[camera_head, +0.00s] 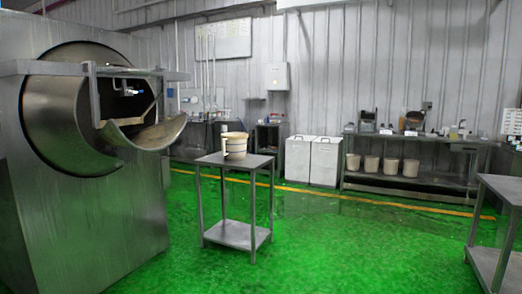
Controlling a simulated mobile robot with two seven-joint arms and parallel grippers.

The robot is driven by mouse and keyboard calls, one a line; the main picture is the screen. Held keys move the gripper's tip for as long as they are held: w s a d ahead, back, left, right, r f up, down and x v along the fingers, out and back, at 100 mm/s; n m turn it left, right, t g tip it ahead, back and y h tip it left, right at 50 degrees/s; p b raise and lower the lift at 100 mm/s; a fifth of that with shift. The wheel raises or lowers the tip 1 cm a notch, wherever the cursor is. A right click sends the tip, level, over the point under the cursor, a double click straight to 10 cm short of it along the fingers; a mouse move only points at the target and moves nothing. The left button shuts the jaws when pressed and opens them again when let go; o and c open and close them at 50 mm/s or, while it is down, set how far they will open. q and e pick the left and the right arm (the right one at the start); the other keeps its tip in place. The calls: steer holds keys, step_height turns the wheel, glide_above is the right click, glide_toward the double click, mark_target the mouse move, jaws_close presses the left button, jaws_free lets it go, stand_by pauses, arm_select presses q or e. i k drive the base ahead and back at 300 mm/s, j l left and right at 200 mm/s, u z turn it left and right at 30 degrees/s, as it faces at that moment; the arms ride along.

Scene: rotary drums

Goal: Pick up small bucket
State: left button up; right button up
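A small cream-coloured bucket (234,145) with a darker band stands upright on the top of a small metal table (210,160) in the middle of the head view. A lighter upright piece, perhaps a handle, shows at its left side; I cannot tell which. Neither of my grippers shows in the head view, so nothing of mine is seen near the bucket.
A large steel rotary drum machine (70,200) stands at the left, its chute (150,133) reaching toward the table. Several similar buckets (390,165) sit on a rear bench's lower shelf. Another metal table (503,188) is at the right edge. Green floor (350,250) is clear in front.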

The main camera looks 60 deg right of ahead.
mark_target(234, 145)
steer(key=z, duration=1.6)
